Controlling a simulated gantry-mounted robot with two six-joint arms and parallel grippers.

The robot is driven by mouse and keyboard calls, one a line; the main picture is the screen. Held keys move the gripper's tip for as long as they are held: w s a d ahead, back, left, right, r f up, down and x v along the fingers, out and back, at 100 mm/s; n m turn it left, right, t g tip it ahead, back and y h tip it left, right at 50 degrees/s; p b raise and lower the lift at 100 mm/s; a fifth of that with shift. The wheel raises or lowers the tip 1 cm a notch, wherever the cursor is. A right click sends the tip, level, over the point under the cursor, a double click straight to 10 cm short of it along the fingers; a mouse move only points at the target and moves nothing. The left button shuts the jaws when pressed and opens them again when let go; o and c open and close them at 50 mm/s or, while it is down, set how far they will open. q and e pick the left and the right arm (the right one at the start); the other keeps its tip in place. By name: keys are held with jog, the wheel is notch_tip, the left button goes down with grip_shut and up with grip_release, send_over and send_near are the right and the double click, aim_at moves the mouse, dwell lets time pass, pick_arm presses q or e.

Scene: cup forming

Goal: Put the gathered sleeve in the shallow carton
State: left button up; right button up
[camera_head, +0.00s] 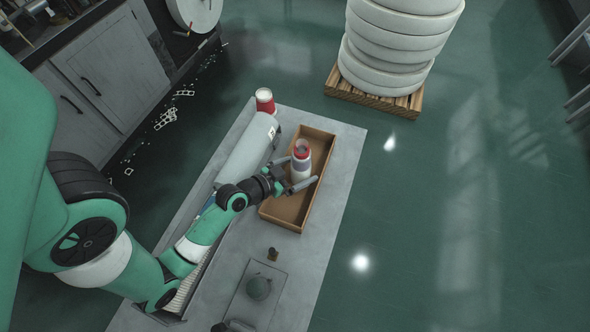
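Whether the sleeve's base touches the carton floor is hidden by the near finger. No right gripper can be made out.
A long white cylindrical machine (246,150) lies left of the carton, with a red and white cup (265,101) at its far end. Stacked white rolls (395,45) stand on a pallet beyond.

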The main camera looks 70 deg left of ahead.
pick_arm(q)
jog(key=b+v, duration=0.1)
jog(key=v, duration=1.1)
jog(key=shift+b, duration=0.3)
jog(key=shift+r, duration=0.25)
